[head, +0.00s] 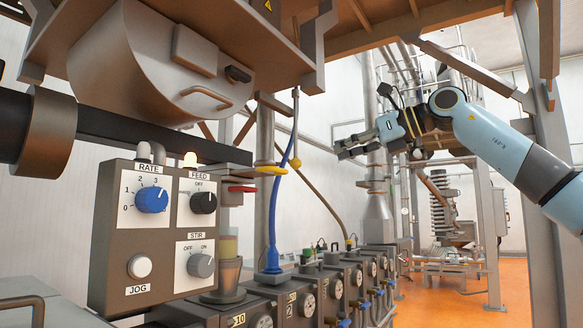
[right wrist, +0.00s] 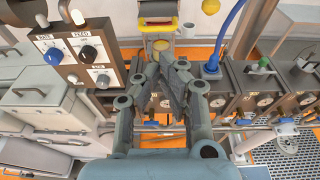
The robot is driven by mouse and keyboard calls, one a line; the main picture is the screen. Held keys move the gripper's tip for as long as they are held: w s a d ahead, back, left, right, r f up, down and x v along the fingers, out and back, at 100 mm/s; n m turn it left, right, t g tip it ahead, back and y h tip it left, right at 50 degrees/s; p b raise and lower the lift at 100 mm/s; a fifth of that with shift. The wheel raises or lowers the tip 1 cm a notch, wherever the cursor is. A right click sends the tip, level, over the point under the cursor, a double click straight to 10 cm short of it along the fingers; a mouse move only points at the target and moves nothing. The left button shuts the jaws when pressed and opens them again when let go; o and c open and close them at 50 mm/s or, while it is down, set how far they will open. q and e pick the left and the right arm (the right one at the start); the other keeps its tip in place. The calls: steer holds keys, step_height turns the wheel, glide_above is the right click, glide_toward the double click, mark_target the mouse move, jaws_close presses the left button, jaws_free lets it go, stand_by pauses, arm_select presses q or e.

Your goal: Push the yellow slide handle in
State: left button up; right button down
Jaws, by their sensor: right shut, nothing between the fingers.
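My left gripper is not in view.
The control box (head: 112,230) with several knobs stands at the left. A blue hose (head: 272,225) rises beside the pipe, near a yellow ball (head: 295,163). A row of grey units with gauges (head: 308,304) runs below. Open air lies between gripper and pipe.

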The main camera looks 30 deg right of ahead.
steer(key=p, duration=0.7)
glide_toward(283, 170)
steer(key=x, duration=0.6)
steer(key=shift+w+a+f, duration=0.15)
steer(key=shift+w+a, duration=0.2)
steer(key=shift+w, duration=0.25)
